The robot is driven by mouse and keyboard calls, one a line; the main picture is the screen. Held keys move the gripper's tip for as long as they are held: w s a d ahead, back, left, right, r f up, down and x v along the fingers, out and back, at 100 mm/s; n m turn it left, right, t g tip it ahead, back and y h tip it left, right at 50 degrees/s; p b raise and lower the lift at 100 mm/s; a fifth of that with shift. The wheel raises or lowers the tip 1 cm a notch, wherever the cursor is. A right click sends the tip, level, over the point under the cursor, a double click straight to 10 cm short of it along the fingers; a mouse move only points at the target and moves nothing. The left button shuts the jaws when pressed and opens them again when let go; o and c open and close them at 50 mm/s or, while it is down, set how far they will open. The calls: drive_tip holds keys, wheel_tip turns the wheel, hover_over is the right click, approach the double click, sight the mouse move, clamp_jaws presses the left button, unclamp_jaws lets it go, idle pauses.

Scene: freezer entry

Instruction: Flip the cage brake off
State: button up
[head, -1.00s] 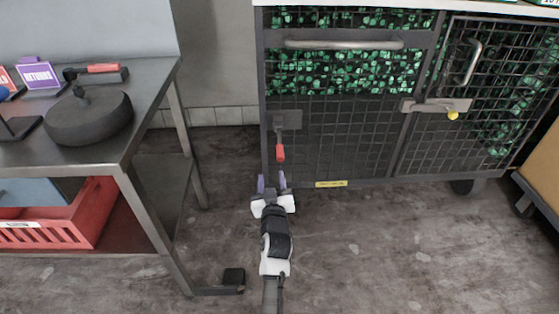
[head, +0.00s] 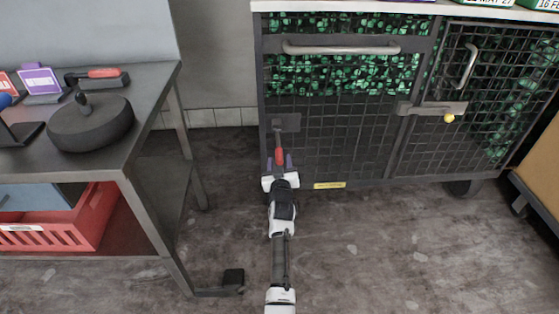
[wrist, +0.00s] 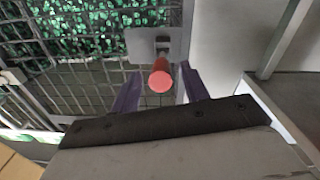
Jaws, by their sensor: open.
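The cage (head: 335,135) is a dark mesh cart with green contents behind its upper mesh. Its brake lever has a red grip (head: 279,157) hanging down from a grey plate (head: 286,122) at the cage's lower left. My gripper (head: 280,162) is open at the red grip, with a purple finger on each side of it. In the wrist view the red grip (wrist: 161,78) points toward the camera between the two purple fingers (wrist: 158,88). It is nearer the right finger. Whether either finger touches it cannot be told.
A steel table (head: 150,88) stands at the left, with a dark round weight (head: 90,125) on top and a red crate (head: 60,225) below. A yellow-knobbed latch (head: 448,118) is on the cage's right door.

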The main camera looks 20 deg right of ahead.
drive_tip(key=shift+w+d, duration=0.1)
drive_tip(key=shift+w, duration=0.3)
clamp_jaws()
drive_tip(key=shift+r, duration=0.15)
